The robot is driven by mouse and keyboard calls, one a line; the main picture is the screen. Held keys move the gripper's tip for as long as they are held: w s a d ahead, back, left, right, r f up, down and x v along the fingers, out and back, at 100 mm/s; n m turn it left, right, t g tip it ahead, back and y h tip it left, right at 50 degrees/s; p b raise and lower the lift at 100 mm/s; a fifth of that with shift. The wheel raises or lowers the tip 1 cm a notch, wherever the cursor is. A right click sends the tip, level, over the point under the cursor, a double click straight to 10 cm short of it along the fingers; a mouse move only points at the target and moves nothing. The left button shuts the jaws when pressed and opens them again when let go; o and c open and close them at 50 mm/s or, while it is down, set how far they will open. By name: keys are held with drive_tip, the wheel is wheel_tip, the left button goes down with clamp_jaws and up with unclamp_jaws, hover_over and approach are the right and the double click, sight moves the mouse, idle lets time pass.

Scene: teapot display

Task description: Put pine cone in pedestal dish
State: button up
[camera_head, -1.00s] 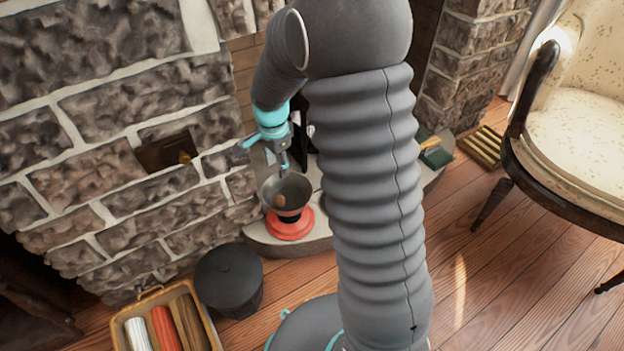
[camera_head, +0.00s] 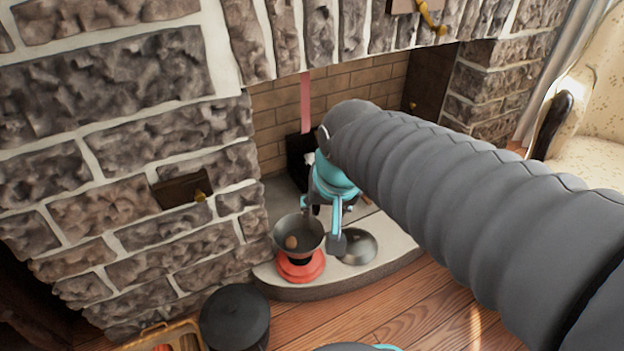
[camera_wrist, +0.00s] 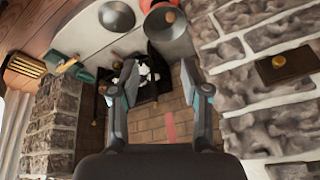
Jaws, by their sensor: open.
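A grey dish (camera_head: 313,229) on a red pedestal base (camera_head: 301,267) stands on the stone hearth. A small brown round object, apparently the pine cone (camera_head: 291,242), lies inside it. My gripper (camera_head: 322,223) is just right of and above the dish, apart from the cone. In the wrist view my gripper (camera_wrist: 157,65) has its two fingers spread wide with nothing held between them.
A shiny grey round bowl or lid (camera_head: 358,247) lies on the hearth (camera_head: 385,268) right of the pedestal dish. Brick fireplace and stone wall (camera_head: 120,130) stand close behind and left. A black bin (camera_head: 235,318) and a tan tray (camera_head: 165,336) are on the floor. An armchair (camera_head: 590,130) is far right.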

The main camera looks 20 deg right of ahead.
drive_tip(key=s+n+t, duration=0.1)
drive_tip(key=s+n, duration=0.2)
drive_tip(key=s, duration=0.3)
drive_tip(key=shift+s+d+r, duration=0.2)
drive_tip(key=shift+d+r, duration=0.05)
drive_tip(key=shift+r, duration=0.2)
drive_tip(key=shift+c, duration=0.4)
